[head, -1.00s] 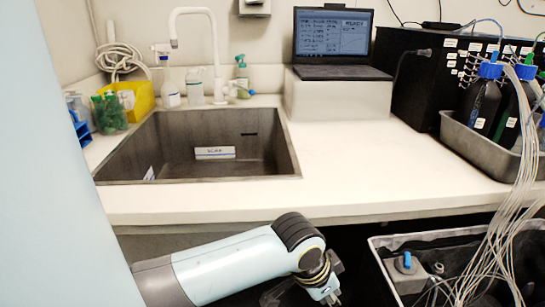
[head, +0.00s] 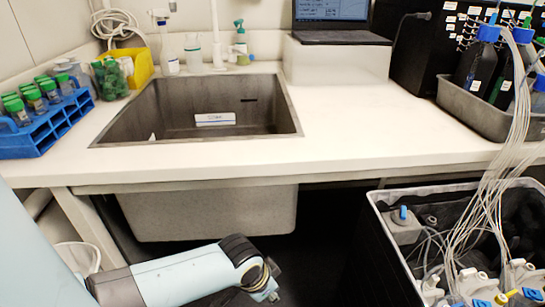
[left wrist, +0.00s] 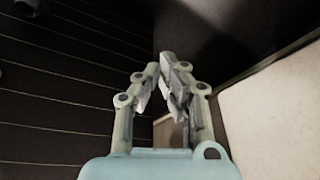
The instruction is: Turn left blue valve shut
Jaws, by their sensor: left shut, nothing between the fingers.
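A small blue valve handle (head: 403,213) stands on a grey block at the left end of the open bin, in the head view. More blue handles (head: 533,293) show at the bin's lower right, near the frame edge. My left gripper shows in the left wrist view (left wrist: 161,68), with its fingers shut and empty. In the head view my left arm ends low in front of the counter, left of the bin and apart from the valves. Its fingertips are hard to make out there. My right gripper is in neither view.
The dark-sided bin (head: 385,240) stands below the counter. Many thin tubes (head: 497,190) run down into it from bottles (head: 480,70) in a metal tray (head: 455,107). The counter edge (head: 250,172) is above my left arm. A sink (head: 130,110) is set in the counter.

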